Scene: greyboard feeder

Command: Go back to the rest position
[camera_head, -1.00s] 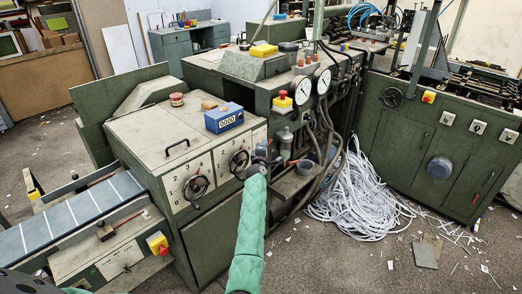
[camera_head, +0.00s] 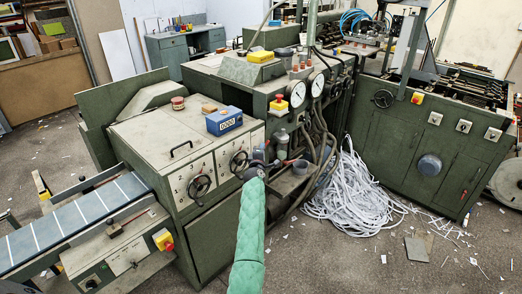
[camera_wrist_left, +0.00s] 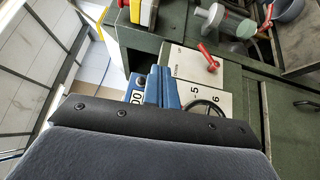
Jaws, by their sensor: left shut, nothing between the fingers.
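My left arm, in a green quilted sleeve, comes up from the bottom middle of the head view. Its dark left gripper (camera_head: 258,163) is at the end of the sleeve, in front of the green machine (camera_head: 212,232) and just right of a handwheel (camera_head: 238,161) in the picture. The gripper is small and dark here; it is shut with nothing held. My right gripper is not in view.
A blue counter box (camera_head: 224,120) sits on the machine top. Gauges (camera_head: 292,95) and hoses are right of the gripper. White paper strips (camera_head: 350,195) are heaped on the floor. A striped conveyor (camera_head: 75,222) is at left. Floor (camera_head: 330,265) is open at front right.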

